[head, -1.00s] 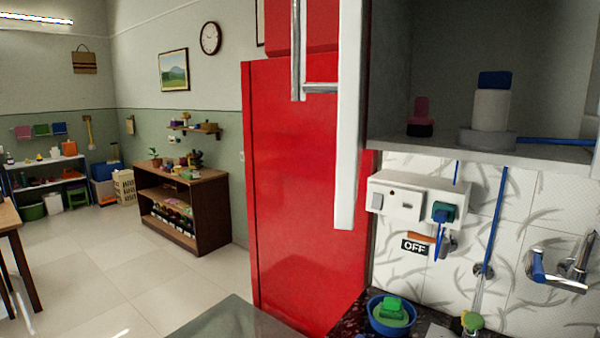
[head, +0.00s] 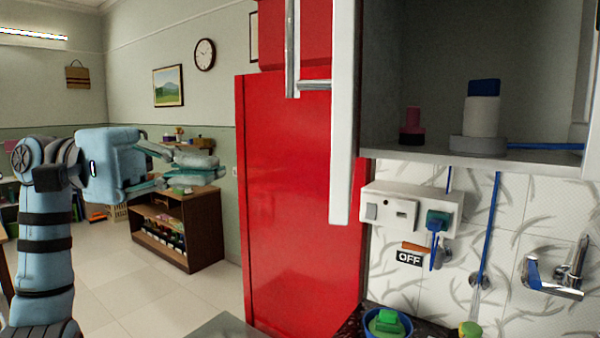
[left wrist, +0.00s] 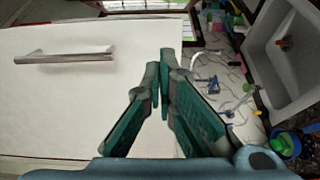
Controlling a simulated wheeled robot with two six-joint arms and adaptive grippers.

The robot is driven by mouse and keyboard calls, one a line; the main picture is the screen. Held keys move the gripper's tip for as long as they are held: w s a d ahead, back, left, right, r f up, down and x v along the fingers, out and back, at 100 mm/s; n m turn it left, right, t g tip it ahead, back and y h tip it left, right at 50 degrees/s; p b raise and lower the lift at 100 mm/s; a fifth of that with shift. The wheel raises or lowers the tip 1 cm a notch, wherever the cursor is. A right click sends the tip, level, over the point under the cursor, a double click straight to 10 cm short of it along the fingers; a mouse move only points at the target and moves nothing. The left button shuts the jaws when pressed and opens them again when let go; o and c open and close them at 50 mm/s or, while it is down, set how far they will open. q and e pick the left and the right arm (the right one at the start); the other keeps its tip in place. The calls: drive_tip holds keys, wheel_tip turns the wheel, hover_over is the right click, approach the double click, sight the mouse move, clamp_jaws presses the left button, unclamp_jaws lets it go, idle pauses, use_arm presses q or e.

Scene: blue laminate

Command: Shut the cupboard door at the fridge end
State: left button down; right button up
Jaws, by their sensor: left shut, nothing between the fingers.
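The white cupboard door (head: 343,120) stands open in the head view, seen nearly edge-on beside the red fridge (head: 290,190). Its metal handle (head: 291,50) sticks out on the left, outer side. The open cupboard (head: 420,70) shows to the right of the door. My left gripper (head: 213,161) is shut and empty, left of the door and apart from it. In the left wrist view the shut fingertips (left wrist: 161,72) lie in front of the door's white outer face (left wrist: 100,90), with the handle (left wrist: 65,55) to their left. My right gripper is not in view.
Inside the cupboard are a white and blue container (head: 482,105) and a pink and black item (head: 411,125). Below are a socket box (head: 405,208), a tap (head: 552,280) and a blue bowl (head: 375,325). A brown shelf unit (head: 180,225) stands at the back left.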

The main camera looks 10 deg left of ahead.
use_arm(q)
drive_tip(key=d+p, duration=0.1)
drive_tip(key=d, duration=1)
drive_tip(key=shift+w+d+p, duration=0.2)
drive_tip(key=shift+w+p, duration=0.15)
drive_tip(key=shift+p, duration=0.05)
drive_tip(key=shift+s+d, duration=0.1)
